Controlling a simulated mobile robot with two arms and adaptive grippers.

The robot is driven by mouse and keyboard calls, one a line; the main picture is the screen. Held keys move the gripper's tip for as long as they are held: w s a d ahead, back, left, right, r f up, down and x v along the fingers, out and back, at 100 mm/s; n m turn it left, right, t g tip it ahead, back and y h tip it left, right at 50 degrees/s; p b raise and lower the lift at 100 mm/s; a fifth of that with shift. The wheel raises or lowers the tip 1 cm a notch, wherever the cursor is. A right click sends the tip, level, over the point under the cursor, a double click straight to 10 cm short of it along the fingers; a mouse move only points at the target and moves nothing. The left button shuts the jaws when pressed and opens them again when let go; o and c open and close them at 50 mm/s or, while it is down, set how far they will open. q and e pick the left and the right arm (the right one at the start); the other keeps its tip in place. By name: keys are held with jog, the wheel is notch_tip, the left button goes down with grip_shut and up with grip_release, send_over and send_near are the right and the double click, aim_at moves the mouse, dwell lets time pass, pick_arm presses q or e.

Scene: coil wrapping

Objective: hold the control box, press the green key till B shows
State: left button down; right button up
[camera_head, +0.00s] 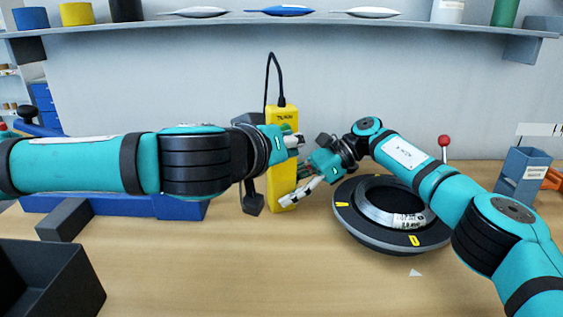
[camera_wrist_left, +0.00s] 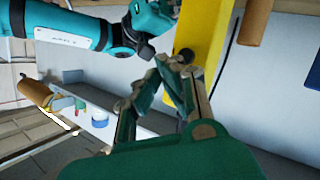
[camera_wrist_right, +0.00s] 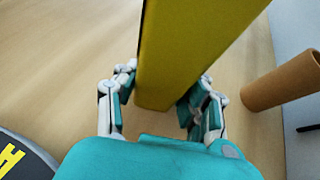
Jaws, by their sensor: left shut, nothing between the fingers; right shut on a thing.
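The yellow control box (camera_head: 283,118) hangs upright from a black cable above the middle of the table. Small dark lettering near its top is too small to read. My right gripper (camera_head: 291,184) is shut on the lower part of the box. In the right wrist view its fingers (camera_wrist_right: 165,88) stand on either side of the yellow body (camera_wrist_right: 190,40). My left gripper (camera_head: 298,142) is shut and empty at the upper front of the box. In the left wrist view its fingertips (camera_wrist_left: 172,62) are close to a dark round button on the box (camera_wrist_left: 208,35). I cannot make out the green key or a shown letter.
A dark round ring (camera_head: 350,222) with a metallic coil (camera_head: 375,213) lies right of the box. A blue base (camera_head: 120,206) and a dark grey block (camera_head: 64,219) are at left, with a black bin (camera_head: 85,265) in front. The front middle table is clear.

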pick_arm(q)
jog(key=shift+w+a, duration=0.1)
jog(key=shift+w, duration=0.5)
dwell(0.4)
jog(key=shift+s, duration=0.65)
jog(key=s+d, duration=0.1)
jog(key=s, duration=0.4)
jog(key=shift+s+d, duration=0.35)
jog(key=shift+s, duration=0.05)
dwell(3.8)
